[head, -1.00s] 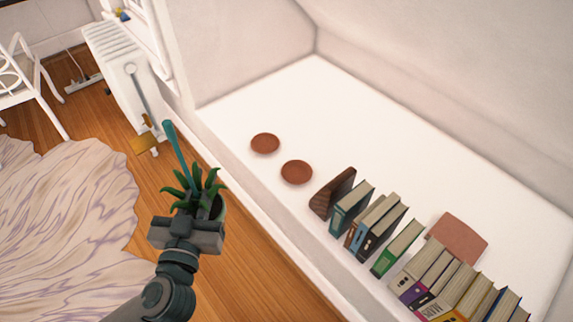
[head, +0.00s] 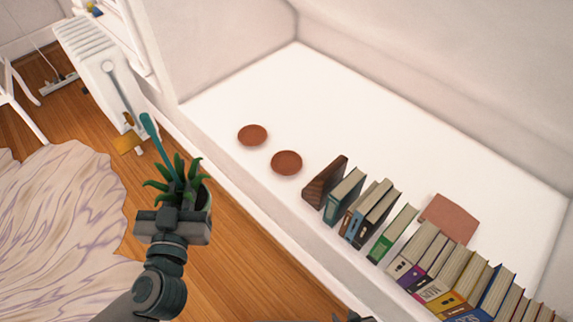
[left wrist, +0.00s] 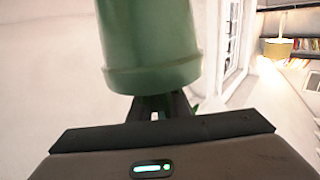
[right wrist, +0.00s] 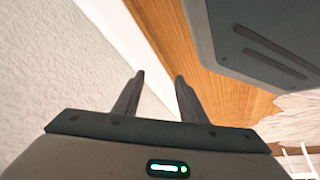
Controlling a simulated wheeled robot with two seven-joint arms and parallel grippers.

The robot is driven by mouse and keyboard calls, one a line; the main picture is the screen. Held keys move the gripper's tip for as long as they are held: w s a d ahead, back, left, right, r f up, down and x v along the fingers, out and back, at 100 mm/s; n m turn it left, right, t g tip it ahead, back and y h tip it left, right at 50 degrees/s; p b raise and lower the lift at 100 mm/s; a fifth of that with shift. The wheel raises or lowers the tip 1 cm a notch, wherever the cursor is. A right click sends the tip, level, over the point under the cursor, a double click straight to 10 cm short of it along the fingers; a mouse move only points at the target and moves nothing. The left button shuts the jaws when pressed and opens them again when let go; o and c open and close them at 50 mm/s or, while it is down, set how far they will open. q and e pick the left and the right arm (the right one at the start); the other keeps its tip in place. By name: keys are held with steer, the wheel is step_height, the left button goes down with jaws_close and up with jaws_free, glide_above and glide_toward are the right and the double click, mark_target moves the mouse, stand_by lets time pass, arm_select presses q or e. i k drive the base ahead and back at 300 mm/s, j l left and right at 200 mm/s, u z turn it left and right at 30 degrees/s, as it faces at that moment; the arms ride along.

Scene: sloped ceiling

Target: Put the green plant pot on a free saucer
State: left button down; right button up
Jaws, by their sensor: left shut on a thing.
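The green plant pot (head: 205,196) with a spiky green plant (head: 168,184) is held in my left gripper (head: 178,207), above the wooden floor and left of the white ledge. In the left wrist view the pot (left wrist: 150,45) fills the top centre, with the gripper's fingers (left wrist: 160,107) against it. Two round brown saucers lie bare on the ledge: one farther back (head: 252,135), one nearer the books (head: 286,162). My right gripper (right wrist: 158,78) is open and empty in the right wrist view; only a dark bit shows at the head view's bottom edge.
The white ledge (head: 300,95) is clear around and behind the saucers. A brown wooden bookend (head: 325,183) and a row of books (head: 375,215) stand right of them. A reddish flat square (head: 450,217) lies behind the books. A white radiator (head: 95,70) stands at the left.

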mark_target(286, 165)
steer(key=z, duration=0.45)
steer(key=j+z, duration=0.15)
steer(key=z, duration=0.35)
steer(key=j+z, duration=0.1)
steer(key=z, duration=0.35)
steer(key=j+z, duration=0.3)
steer(key=k+j+z, duration=0.1)
steer(key=j+z, duration=0.25)
steer(key=k+j+z, duration=0.15)
steer(key=j+z, duration=0.15)
steer(key=k+j, duration=0.2)
steer(key=j, duration=0.25)
steer(key=k+j+z, duration=0.15)
steer(key=j, duration=0.3)
steer(key=k+j, duration=0.3)
steer(key=j+z, duration=0.05)
steer(key=j, duration=0.1)
